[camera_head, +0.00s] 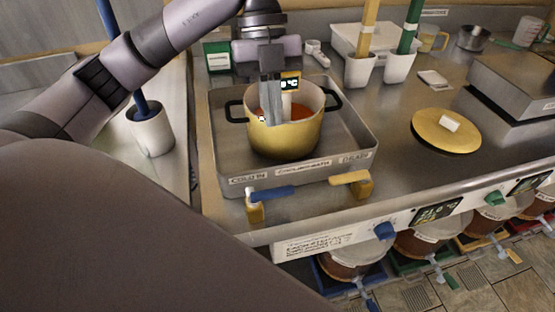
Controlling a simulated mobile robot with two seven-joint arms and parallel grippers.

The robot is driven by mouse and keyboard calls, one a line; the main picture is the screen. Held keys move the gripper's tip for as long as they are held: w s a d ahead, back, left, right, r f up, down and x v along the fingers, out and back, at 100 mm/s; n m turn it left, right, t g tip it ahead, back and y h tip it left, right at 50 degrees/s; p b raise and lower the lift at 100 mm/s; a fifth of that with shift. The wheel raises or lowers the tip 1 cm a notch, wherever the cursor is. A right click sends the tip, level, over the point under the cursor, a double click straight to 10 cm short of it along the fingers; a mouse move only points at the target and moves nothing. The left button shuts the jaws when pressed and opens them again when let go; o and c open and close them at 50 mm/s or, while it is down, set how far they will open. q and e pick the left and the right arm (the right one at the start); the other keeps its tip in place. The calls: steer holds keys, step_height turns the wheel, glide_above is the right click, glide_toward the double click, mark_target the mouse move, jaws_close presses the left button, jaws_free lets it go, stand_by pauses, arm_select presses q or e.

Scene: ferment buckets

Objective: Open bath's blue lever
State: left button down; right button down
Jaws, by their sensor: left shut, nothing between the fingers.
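The bath (222,165) is a shallow metal tray set on the counter, with labels along its front rim. Its blue lever (270,193) sits at the front left on a brass valve and points to the right, roughly along the front rim. A yellow lever (349,177) sits at the front right. A yellow pot (285,139) with dark handles and orange-red contents stands in the bath. My left gripper (270,116) points down over the pot, shut and empty, behind and above the blue lever, not touching it. My right gripper is out of view.
A yellow lid (446,131) lies on the counter to the right. White holders with a yellow-handled (367,28) and a green-handled tool (411,25) stand behind. A white cup (151,131) with a blue-handled tool is at left. Buckets (352,258) stand below the front edge.

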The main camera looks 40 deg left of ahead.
mark_target(271, 196)
arm_select(q)
steer(key=shift+f, duration=0.1)
steer(key=x, duration=1)
steer(key=shift+a, duration=0.1)
